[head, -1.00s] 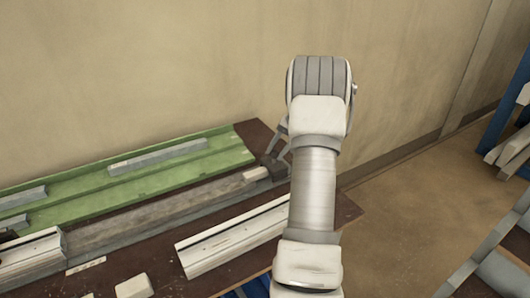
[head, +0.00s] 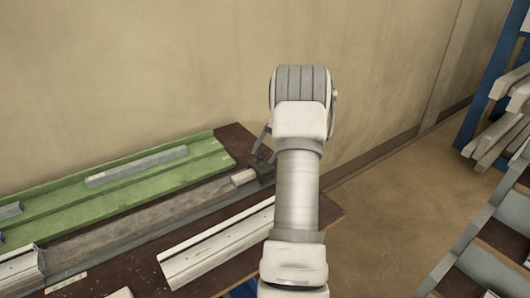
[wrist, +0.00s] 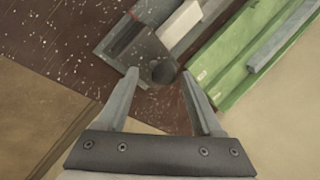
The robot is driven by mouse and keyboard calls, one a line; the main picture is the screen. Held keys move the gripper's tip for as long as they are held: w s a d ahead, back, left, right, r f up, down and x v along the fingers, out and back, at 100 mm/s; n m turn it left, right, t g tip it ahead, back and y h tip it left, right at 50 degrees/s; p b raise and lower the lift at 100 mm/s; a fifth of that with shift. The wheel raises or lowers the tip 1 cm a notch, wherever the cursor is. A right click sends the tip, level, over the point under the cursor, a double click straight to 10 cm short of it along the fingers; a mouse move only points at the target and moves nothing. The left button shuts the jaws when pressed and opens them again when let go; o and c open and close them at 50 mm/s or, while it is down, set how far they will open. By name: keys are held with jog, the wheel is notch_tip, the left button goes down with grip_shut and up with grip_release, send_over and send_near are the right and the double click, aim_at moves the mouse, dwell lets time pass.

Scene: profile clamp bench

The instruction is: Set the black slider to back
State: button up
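A dark block with a round black knob (wrist: 163,72) sits at the right end of a long grey rail. It looks like the black slider. In the head view, the dark block (head: 263,171) is partly hidden by my arm. My gripper (wrist: 160,76) is open, with one finger on each side of the knob in the wrist view. Nothing is visibly held, and I cannot tell whether the fingers touch it. In the head view, only part of a finger shows beside my arm, above the block.
A green channel (head: 130,188) with grey bars lies behind the grey rail (head: 150,208). A white profile (head: 215,240) lies in front on the dark bench. The wall stands close behind. A rack with pale bars (head: 500,125) is at the right, with bare floor between.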

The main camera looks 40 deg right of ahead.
jog(key=p+v, duration=0.2)
jog(key=v, duration=1.5)
jog(key=shift+r, duration=0.15)
jog(key=shift+r, duration=0.1)
